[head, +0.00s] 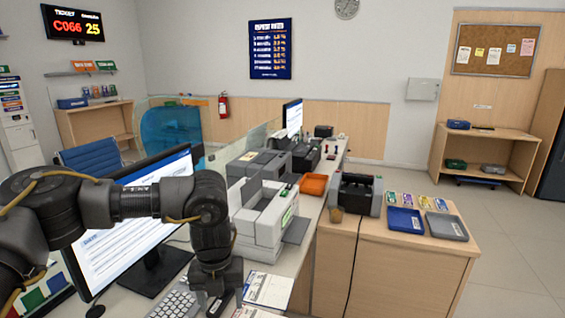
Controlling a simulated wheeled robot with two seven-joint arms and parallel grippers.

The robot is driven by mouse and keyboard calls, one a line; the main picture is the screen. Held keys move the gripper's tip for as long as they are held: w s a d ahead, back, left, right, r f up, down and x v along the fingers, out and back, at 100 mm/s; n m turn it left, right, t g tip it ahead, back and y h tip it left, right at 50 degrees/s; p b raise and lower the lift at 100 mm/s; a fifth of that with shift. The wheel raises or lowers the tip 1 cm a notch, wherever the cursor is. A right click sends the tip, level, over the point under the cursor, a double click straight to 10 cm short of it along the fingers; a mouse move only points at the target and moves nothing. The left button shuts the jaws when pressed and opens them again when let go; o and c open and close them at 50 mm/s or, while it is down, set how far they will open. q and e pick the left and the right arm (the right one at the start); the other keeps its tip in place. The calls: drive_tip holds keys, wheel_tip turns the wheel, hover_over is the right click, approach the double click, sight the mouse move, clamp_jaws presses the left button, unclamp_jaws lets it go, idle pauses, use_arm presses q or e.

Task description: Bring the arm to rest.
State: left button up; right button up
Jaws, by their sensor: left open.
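My left arm comes in from the left across the front of the monitor (120,235). Its gripper (218,300) points down over the near part of the counter, beside the keyboard (175,303), and is open. A small dark object shows at the fingers, and I cannot tell whether they touch it. A printed paper form (268,289) lies just right of the gripper. My right gripper is not in view.
A white counting machine (262,218) stands behind the gripper. An orange tray (314,185) and a dark machine (356,194) are farther right. Blue (405,220) and grey (446,227) trays lie on the side counter. The floor at right is clear.

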use_arm(q)
drive_tip(key=shift+s+a+r+m, duration=0.1)
drive_tip(key=shift+s+r+m, duration=0.1)
drive_tip(key=shift+m, duration=0.45)
drive_tip(key=shift+s+a+r+m, duration=0.1)
drive_tip(key=shift+s+r+m, duration=0.1)
drive_tip(key=shift+m, duration=0.45)
